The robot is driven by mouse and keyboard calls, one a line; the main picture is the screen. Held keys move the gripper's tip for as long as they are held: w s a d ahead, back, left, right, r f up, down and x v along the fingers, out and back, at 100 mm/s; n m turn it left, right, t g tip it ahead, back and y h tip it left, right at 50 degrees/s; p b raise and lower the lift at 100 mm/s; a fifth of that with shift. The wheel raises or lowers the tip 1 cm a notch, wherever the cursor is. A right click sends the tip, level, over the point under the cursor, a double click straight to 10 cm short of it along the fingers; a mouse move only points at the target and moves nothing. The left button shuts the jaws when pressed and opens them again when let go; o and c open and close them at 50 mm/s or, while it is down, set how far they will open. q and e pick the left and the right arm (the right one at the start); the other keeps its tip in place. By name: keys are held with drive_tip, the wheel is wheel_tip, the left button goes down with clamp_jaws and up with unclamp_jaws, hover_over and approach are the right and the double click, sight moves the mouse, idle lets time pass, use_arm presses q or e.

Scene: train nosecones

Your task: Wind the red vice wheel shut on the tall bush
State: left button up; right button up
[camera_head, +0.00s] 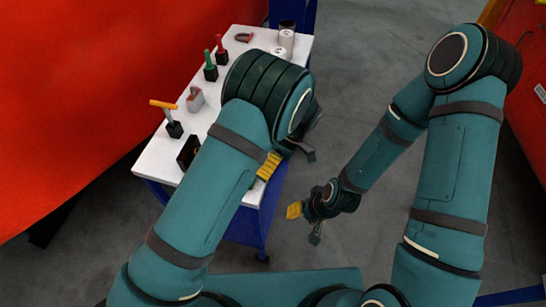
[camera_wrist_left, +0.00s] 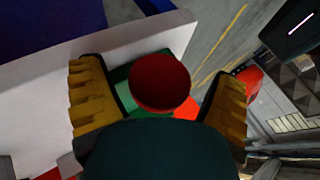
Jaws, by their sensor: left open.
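In the left wrist view a round red wheel (camera_wrist_left: 160,83) faces the camera between the two yellow fingers of my left gripper (camera_wrist_left: 160,95). The fingers are apart, with a gap on each side of the wheel. Green metal (camera_wrist_left: 122,76) shows behind the wheel. My left gripper (camera_head: 275,162) is at the table's right edge in the head view, where my own arm hides the wheel and vice. I cannot make out the tall bush in either view. My right gripper (camera_head: 304,224) hangs over the floor, fingers spread and empty, away from the table.
The white table (camera_head: 157,158) carries an orange-handled tool (camera_head: 168,116), a grey block-like part (camera_head: 195,99), green-handled (camera_head: 210,68) and red-handled (camera_head: 220,50) pieces, a horseshoe shape (camera_head: 244,37) and cans (camera_head: 286,40). Grey floor (camera_head: 370,60) lies clear to the right.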

use_arm(q)
drive_tip(key=v, duration=1.1)
drive_tip(key=shift+d+r, duration=0.2)
drive_tip(key=shift+r, duration=0.05)
drive_tip(key=shift+w, duration=0.1)
